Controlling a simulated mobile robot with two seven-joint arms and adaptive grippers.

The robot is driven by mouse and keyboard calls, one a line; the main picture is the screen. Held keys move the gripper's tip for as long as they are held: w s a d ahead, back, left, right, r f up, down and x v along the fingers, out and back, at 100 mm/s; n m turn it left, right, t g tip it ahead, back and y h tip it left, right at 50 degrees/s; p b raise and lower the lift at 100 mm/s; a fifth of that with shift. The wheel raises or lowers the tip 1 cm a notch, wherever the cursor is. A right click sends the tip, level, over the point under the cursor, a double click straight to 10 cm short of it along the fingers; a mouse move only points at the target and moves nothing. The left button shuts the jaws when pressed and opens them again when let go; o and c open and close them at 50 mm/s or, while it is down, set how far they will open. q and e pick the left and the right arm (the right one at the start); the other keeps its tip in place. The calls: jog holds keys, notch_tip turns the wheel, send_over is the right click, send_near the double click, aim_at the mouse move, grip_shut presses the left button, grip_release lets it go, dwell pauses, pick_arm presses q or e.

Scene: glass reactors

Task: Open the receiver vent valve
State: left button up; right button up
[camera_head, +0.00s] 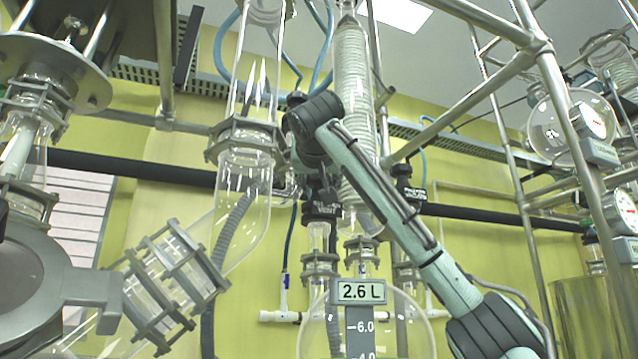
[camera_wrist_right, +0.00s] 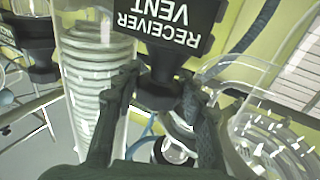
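The receiver vent valve shows in the right wrist view as a dark knob (camera_wrist_right: 160,92) below a black label reading "RECEIVER VENT", upside down there. In the head view its black label (camera_head: 322,212) sits among the glassware at the centre, below my right wrist. My right gripper (camera_wrist_right: 160,88) has one finger on each side of the knob, and both fingertips appear to touch it. In the head view my right arm reaches up from the lower right and mostly hides the gripper (camera_head: 322,185). How far the valve is turned cannot be told.
A coiled glass condenser (camera_head: 352,100) stands close beside the valve. Another black-labelled valve (camera_head: 410,192) is to the right. Steel frame tubes (camera_head: 470,100) cross on the right.

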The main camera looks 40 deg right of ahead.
jog(key=c, duration=0.5)
